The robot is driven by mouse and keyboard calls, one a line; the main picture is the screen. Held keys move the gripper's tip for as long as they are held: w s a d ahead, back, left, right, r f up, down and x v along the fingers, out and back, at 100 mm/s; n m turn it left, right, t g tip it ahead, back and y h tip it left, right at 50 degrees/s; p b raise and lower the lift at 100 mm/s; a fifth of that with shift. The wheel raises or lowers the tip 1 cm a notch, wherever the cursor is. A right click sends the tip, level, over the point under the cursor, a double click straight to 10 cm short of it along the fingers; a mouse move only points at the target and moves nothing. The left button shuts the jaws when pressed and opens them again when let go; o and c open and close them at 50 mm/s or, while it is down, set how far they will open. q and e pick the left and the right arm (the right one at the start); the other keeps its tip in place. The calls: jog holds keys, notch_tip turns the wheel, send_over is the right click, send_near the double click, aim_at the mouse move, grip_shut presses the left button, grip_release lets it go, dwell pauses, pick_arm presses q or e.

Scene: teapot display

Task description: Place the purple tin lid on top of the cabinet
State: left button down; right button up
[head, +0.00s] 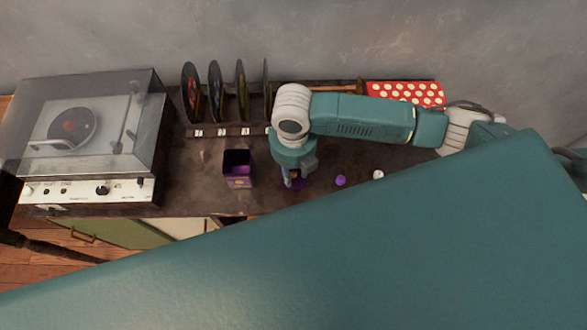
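The open purple tin (238,181) stands on the dark cabinet top (205,160), its dark inside showing. My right gripper (292,180) points down just right of the tin, low over the cabinet top. A purple piece with a yellowish mark, which looks like the tin lid (296,184), shows at its fingertips and is mostly hidden by them. I cannot tell whether the fingers are closed on it or whether it touches the cabinet top. My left gripper is not in view.
A record player (85,135) with a clear cover fills the left end. Records in a rack (230,131) stand at the back. A red dotted box (405,94) is at back right. A small purple item (340,180) and a white one (378,174) lie right of my gripper.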

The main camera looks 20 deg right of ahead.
aim_at(293, 174)
notch_tip(293, 174, up, 12)
jog(key=b, duration=0.1)
jog(key=shift+r, duration=0.2)
dwell(0.7)
